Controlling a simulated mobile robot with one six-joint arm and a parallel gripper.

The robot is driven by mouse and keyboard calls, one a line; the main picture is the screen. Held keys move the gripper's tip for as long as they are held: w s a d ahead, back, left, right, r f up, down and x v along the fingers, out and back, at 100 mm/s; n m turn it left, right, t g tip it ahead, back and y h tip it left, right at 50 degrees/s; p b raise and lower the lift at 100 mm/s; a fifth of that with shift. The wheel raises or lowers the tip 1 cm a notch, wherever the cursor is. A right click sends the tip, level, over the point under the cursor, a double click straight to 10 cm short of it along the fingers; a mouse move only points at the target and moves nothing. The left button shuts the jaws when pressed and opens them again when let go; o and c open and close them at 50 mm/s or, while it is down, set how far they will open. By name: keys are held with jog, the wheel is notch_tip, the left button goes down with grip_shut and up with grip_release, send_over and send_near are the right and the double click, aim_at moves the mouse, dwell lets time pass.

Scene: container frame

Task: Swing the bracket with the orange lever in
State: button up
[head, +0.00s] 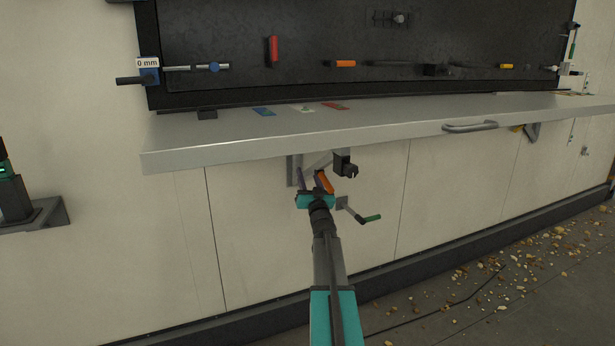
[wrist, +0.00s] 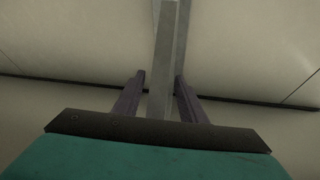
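The bracket (head: 318,161) is a grey arm under the left part of the pale shelf flap (head: 240,146), joined to an upright on the wall. Its orange lever (head: 325,181) hangs just beside my gripper (head: 311,183). In the wrist view the grey bar (wrist: 163,60) runs between the two dark fingers of my gripper (wrist: 160,82). A gap shows on each side of the bar, so the fingers are open around it in that view. Whether they touch it in depth cannot be told. The lever is not seen in the wrist view.
A dark clamp-like fitting (head: 345,164) sits just right of the bracket. A crank with a green handle (head: 371,218) sticks out of the wall below. A second bracket (head: 533,131) stands under the flap's right part. Rubble (head: 500,265) lies on the right floor.

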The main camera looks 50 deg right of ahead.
jog(key=shift+w+d, duration=0.1)
jog(key=shift+w, duration=0.05)
jog(key=shift+c, duration=0.4)
grip_shut()
jog(key=shift+w+r+p, duration=0.1)
jog(key=shift+p, duration=0.25)
